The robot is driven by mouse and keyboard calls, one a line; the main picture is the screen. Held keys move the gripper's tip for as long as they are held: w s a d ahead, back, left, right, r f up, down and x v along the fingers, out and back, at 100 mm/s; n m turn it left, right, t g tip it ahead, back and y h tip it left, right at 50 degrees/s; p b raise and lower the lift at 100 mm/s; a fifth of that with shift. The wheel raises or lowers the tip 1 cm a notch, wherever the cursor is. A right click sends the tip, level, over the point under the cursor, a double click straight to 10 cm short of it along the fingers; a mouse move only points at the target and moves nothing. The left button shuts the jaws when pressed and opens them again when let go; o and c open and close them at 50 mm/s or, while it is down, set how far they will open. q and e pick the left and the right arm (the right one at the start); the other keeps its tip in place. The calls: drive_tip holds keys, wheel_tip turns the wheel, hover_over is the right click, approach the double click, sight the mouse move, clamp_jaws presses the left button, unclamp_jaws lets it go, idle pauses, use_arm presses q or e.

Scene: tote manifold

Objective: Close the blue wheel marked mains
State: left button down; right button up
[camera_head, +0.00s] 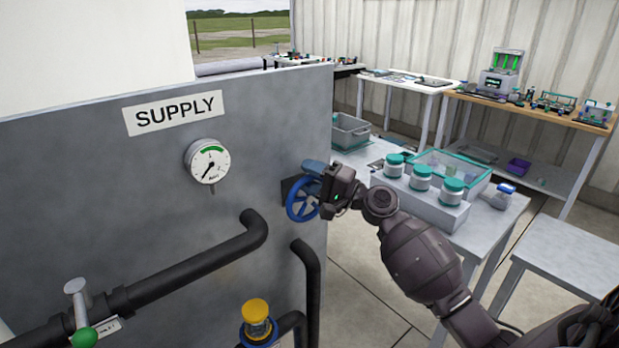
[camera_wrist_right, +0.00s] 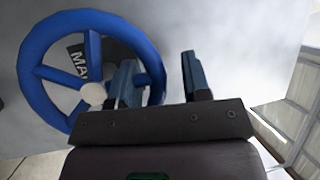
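The blue wheel (camera_head: 291,203) is a spoked handwheel on the right end of the grey panel (camera_head: 240,130). It also shows in the right wrist view (camera_wrist_right: 34,82), with a pale hub and a dark tag (camera_wrist_right: 77,60) behind it whose visible letters read "MA". My right gripper (camera_head: 316,172) is at the wheel's upper right. In the right wrist view its two blue fingers (camera_wrist_right: 162,78) are apart. The wheel's near rim runs between them, close to the left finger, with a gap to the right finger. My left gripper is out of view.
A SUPPLY sign (camera_head: 175,112) and a gauge (camera_head: 208,162) are on the panel. Black pipes (camera_head: 190,265), a green-knobbed lever (camera_head: 83,336) and a yellow-capped valve (camera_head: 256,312) stand in front. A table with white jars (camera_head: 421,178) is to the right.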

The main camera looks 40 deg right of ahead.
drive_tip(key=shift+d+f, duration=0.1)
idle(0.3)
drive_tip(key=shift+s+f, duration=0.1)
drive_tip(key=shift+s, duration=0.05)
drive_tip(key=shift+s+d+f, duration=0.1)
drive_tip(key=shift+s+d, duration=0.05)
drive_tip(key=shift+s, duration=0.1)
drive_tip(key=b+v, duration=0.1)
drive_tip(key=v, duration=0.9)
